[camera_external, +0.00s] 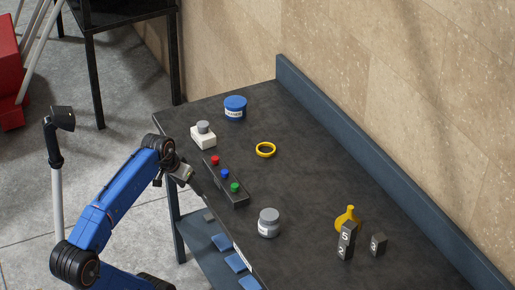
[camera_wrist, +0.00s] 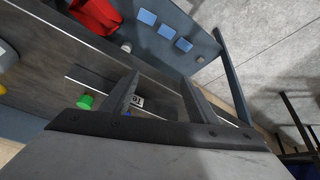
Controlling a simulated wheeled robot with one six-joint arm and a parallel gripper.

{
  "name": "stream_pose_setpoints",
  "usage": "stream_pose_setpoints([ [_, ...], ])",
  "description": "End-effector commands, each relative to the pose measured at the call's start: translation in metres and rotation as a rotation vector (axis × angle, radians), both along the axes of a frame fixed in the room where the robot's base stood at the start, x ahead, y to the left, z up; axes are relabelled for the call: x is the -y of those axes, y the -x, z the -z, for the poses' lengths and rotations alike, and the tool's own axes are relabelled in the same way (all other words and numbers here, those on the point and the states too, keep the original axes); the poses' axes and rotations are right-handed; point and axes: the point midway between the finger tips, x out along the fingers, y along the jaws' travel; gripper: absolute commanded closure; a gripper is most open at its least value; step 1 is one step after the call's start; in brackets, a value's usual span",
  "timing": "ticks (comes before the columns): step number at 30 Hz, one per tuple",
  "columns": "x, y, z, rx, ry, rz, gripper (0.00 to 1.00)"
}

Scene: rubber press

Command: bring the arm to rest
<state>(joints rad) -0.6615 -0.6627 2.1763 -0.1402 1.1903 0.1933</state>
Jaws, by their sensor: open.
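My arm is blue and reaches up from the lower left of the external view. It ends at my gripper (camera_external: 190,178), beside the near left edge of the dark worktable (camera_external: 310,200), close to the button strip. In the wrist view my gripper (camera_wrist: 160,80) shows two grey fingers set apart, with nothing held between them. The button strip (camera_external: 236,200) carries a red, a blue and a green button. The green button (camera_wrist: 86,102) also shows in the wrist view, left of the fingers. From these views I cannot tell the gap between gripper and table edge.
On the table stand a blue tub (camera_external: 235,108), white box with grey knob (camera_external: 203,138), yellow ring (camera_external: 265,150), grey-lidded jar (camera_external: 269,224), yellow flask (camera_external: 346,217) and numbered dark blocks (camera_external: 346,243). Blue pads (camera_external: 222,242) lie on the lower shelf. The table's middle is clear.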

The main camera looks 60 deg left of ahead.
Motion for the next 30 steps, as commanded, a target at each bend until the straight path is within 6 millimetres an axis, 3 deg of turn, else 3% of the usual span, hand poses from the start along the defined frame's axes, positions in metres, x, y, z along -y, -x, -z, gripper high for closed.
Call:
stream_pose_setpoints([
  [3, 0.025, 0.01, 0.033, 0.011, -0.043, 0.099, 0.46],
  [6, 0.039, 0.01, 0.052, 0.011, -0.056, 0.156, 0.46],
  [24, 0.119, 0.009, 0.138, -0.039, -0.043, 0.402, 0.46],
  [30, 0.136, 0.014, 0.157, -0.05, -0.043, 0.457, 0.46],
])
